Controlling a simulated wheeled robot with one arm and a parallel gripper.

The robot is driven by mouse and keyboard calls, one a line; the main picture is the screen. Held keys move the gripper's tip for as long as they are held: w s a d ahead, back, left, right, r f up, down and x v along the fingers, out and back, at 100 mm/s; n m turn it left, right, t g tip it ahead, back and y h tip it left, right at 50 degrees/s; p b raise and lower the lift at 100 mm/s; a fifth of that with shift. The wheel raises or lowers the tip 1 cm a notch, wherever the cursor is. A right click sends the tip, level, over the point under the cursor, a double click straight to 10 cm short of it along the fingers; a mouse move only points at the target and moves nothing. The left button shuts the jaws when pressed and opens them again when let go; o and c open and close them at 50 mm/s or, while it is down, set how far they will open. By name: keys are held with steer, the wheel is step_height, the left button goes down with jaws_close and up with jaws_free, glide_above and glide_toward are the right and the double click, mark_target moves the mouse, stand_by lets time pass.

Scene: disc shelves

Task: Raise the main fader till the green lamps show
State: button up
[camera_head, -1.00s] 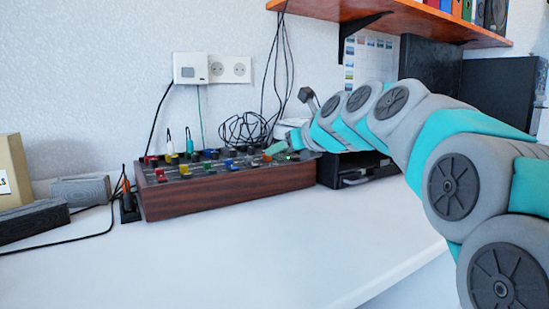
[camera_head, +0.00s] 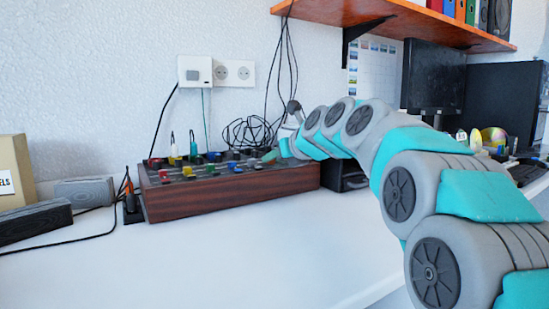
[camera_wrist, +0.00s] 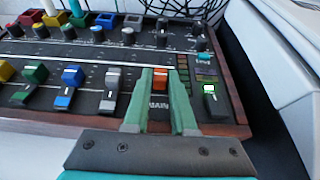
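The mixing desk (camera_head: 235,191), a wood-sided box with coloured fader caps, stands on the white table against the wall. In the wrist view the orange-red main fader (camera_wrist: 160,84) sits above the printed word MAIN. My gripper (camera_wrist: 160,76) has its two green fingers on either side of this cap, which fills the gap between them; it looks shut on it. In the head view my gripper (camera_head: 271,156) reaches the desk's right end, and the fader is hidden. Right of the fader, a column of small lamps (camera_wrist: 206,72) looks mostly dull.
Green, blue and grey faders (camera_wrist: 72,76) stand left of my gripper, with dark knobs behind. Cables (camera_head: 248,132) lie behind the desk. A dark device (camera_head: 343,172) stands close on the right. The table front is clear.

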jaws_close()
stand_by(1.0)
